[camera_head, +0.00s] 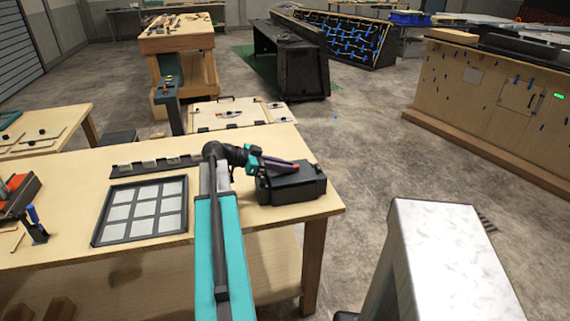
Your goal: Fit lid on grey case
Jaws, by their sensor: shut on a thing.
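The dark grey case (305,191) stands on the right end of the wooden workbench, close to its right edge. My gripper (292,166) reaches in from the left and lies low over the top of the case. Its jaws are shut on a dark piece at the case top, which looks like the lid. The lid and the case are so alike in colour that I cannot tell whether the lid is seated or slightly above. The fingertips partly hide the top of the case.
A black tray with grey squares (103,216) lies on the workbench (60,250) left of my arm. A dark strip with several small pieces (128,168) lies behind it. Red and black items (18,197) are at far left. A white-topped block (445,235) shows at lower right.

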